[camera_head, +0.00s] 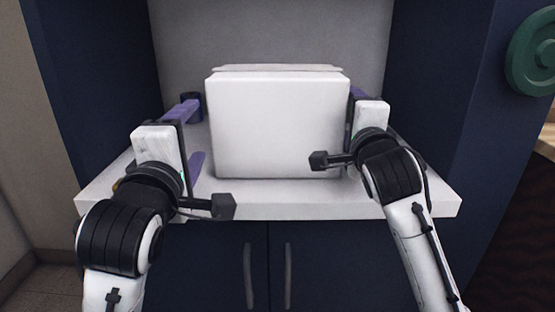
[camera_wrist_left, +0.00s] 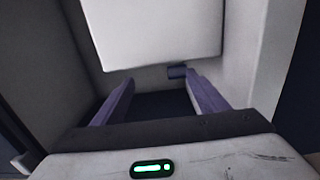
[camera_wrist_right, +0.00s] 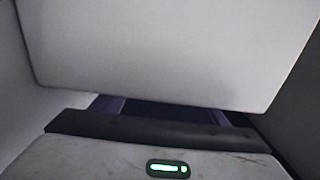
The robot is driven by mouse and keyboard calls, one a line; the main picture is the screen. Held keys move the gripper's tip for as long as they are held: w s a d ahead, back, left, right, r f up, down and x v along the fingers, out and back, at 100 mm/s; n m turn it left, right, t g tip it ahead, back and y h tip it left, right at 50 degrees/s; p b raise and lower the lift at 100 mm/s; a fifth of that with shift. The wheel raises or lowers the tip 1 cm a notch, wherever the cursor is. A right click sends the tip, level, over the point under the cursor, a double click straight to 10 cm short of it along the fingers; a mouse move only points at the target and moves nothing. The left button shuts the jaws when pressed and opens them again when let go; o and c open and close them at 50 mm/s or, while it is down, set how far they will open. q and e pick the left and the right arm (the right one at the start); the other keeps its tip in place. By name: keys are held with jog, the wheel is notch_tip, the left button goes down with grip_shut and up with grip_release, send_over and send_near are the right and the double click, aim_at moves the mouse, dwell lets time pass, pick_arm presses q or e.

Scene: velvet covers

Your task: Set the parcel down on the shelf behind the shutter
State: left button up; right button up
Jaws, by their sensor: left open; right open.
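The parcel, a plain white box (camera_head: 280,130), stands upright on the white shelf (camera_head: 270,199) inside a dark blue recess. No gap shows under it. My left gripper (camera_head: 193,137) is open with purple fingers, to the left of the box and apart from it. In the left wrist view the box (camera_wrist_left: 150,30) is beyond the empty fingers (camera_wrist_left: 160,95). My right gripper (camera_head: 356,110) is open at the box's right side, its fingers mostly hidden. In the right wrist view the box (camera_wrist_right: 160,50) fills the upper part; contact cannot be told. No shutter is clearly visible.
A small dark cylinder (camera_head: 190,103) stands at the shelf's left. Blue walls (camera_head: 440,80) bound the recess on both sides. A green round wheel (camera_head: 532,52) is on the right. Cupboard doors with grey handles (camera_head: 288,275) are below the shelf.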

pick_arm(q)
jog(key=shift+s, duration=0.55)
pick_arm(e)
jog(key=s, duration=1.2)
